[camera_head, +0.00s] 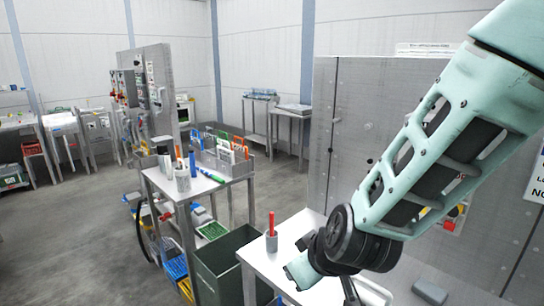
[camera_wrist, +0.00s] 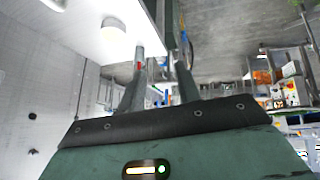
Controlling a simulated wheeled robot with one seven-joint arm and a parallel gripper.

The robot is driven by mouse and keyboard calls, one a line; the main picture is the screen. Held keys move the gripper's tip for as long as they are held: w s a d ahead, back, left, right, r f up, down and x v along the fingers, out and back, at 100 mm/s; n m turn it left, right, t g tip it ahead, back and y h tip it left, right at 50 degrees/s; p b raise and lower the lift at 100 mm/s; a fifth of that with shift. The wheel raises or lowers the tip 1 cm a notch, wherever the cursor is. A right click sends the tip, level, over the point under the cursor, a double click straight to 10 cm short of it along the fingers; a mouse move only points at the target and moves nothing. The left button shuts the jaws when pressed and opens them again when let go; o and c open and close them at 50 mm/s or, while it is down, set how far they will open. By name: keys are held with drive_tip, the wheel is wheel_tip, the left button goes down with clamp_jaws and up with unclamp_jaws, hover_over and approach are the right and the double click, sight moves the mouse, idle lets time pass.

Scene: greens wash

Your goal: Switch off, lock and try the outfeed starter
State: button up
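A tall grey panel (camera_head: 345,120) stands behind my arm at the right. A small red and yellow control (camera_head: 453,215) shows on it, partly covered by my arm. I cannot tell if it is the outfeed starter's switch. Another upright panel (camera_head: 158,75) with several switches and boxes stands farther back at the left; its labels are too small to read. My gripper (camera_wrist: 160,65) shows in the wrist view with its two fingers apart and nothing clearly held between them. In the head view it is mostly hidden behind my wrist, low over the white table.
A white table (camera_head: 258,252) at the front holds a grey cup (camera_head: 271,242) with a red marker and a grey block (camera_head: 430,291). A steel cart (camera_head: 160,182) with racks, pens and bins stands left of it, beside a dark green bin (camera_head: 222,270). The floor (camera_head: 80,235) at the left is clear.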

drive_tip(key=s+d+r+g, duration=0.1)
drive_tip(key=s+d+g, duration=0.2)
drive_tip(key=s, duration=0.6)
drive_tip(key=s+d+r+g+h+b, duration=0.1)
drive_tip(key=s+d+g, duration=0.1)
drive_tip(key=s, duration=0.7)
drive_tip(key=shift+s+d+r+g, duration=0.25)
drive_tip(key=shift+s+d+g, duration=0.15)
drive_tip(key=shift+g, duration=0.4)
drive_tip(key=shift+s+d+r+h, duration=0.15)
drive_tip(key=shift+s+d+h, duration=0.65)
drive_tip(key=shift+d, duration=0.4)
clamp_jaws()
drive_tip(key=w+d+f+m+g+y+b, duration=0.1)
drive_tip(key=w+d+f+m+y, duration=0.1)
drive_tip(key=w+d+m+y, duration=0.65)
drive_tip(key=w+d+f+m+g+y+b, duration=0.1)
drive_tip(key=w+d+f+m+y, duration=0.2)
drive_tip(key=w+d+m, duration=0.65)
drive_tip(key=w+d+r+m+t, duration=0.2)
drive_tip(key=d+m+t, duration=1.55)
drive_tip(key=d, duration=0.65)
drive_tip(key=p+x, duration=0.3)
drive_tip(key=x, duration=1)
drive_tip(key=shift+a+g+y+p, duration=0.3)
drive_tip(key=shift+g+y, duration=0.05)
drive_tip(key=shift+y, duration=0.1)
